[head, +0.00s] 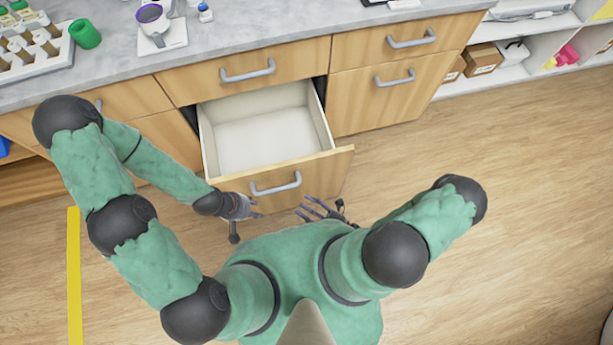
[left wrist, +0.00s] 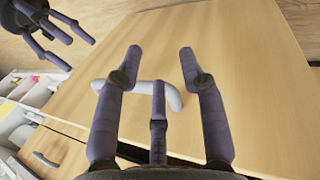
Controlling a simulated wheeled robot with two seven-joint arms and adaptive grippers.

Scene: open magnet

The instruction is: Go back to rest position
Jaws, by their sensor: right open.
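My left gripper (head: 250,208) is in front of the open drawer, just left of its handle (head: 277,184). In the left wrist view, its dark fingers (left wrist: 160,58) are spread apart with nothing visibly held. The grey handle (left wrist: 170,92) shows behind the fingers there; I cannot tell whether they touch it. My right gripper (head: 316,209) is open and empty, just right of the handle and close to my body. It also shows at the upper left of the left wrist view (left wrist: 52,32). The pulled-out drawer (head: 262,145) has an empty white inside.
A grey counter (head: 215,60) above the drawers bears a vial rack (head: 35,52), a green cup (head: 85,34) and a scale with a purple-rimmed cup (head: 153,20). Open shelves with boxes (head: 481,59) stand at the upper right. The wooden floor (head: 500,200) on the right is clear.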

